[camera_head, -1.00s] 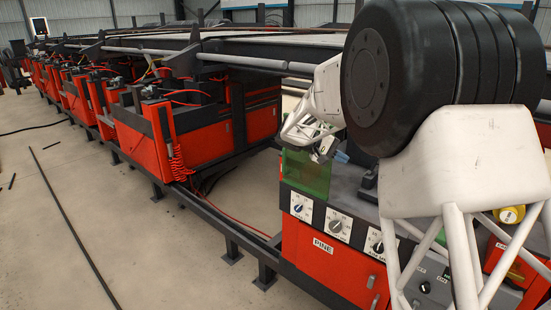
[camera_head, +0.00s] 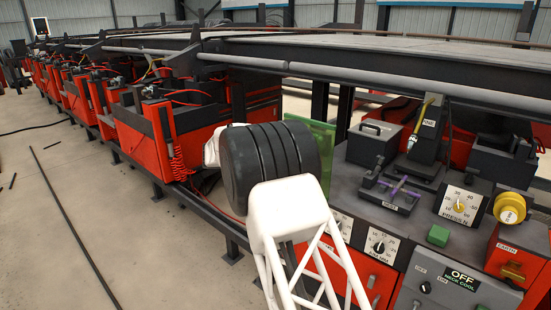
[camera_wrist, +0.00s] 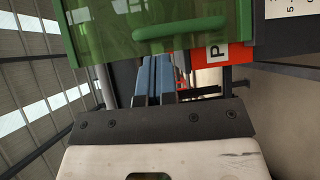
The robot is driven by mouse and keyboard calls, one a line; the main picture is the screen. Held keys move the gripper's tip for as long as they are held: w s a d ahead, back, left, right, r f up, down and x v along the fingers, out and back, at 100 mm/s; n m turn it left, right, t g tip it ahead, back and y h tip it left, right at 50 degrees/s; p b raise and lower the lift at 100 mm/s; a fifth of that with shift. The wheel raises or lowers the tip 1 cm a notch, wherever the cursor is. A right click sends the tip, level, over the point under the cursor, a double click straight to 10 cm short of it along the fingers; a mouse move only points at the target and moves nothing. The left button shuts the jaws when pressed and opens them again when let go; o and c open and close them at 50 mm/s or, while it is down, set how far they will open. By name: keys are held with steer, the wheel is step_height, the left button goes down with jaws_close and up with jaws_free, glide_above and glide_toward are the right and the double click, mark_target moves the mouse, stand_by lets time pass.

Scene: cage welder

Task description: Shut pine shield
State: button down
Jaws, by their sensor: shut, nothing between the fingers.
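The pine shield is a see-through green panel (camera_head: 325,140) at the left end of the PINE station, standing up above the bench top. My arm covers its lower left part in the head view. The wrist view shows the panel (camera_wrist: 100,35) close ahead, with its green bar handle (camera_wrist: 180,28) just beyond my fingertips. My gripper (camera_wrist: 158,62) has its blue-grey fingers shut together with nothing between them. I cannot tell if the fingertips touch the panel. In the head view my gripper is hidden behind my own arm.
A long grey pipe (camera_head: 400,78) runs overhead. Open floor (camera_head: 100,230) lies left.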

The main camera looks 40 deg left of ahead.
steer(key=s+a+f+t, duration=0.1)
steer(key=s+a, duration=0.3)
steer(key=a, duration=0.3)
steer(key=shift+a+f, duration=0.15)
steer(key=shift+f, duration=0.25)
steer(key=shift+w, duration=0.15)
steer(key=s+d+x, duration=0.1)
steer(key=d+x, duration=0.1)
steer(key=x, duration=1)
steer(key=shift+d, duration=0.35)
steer(key=shift+r, duration=0.1)
steer(key=shift+w+d, duration=0.1)
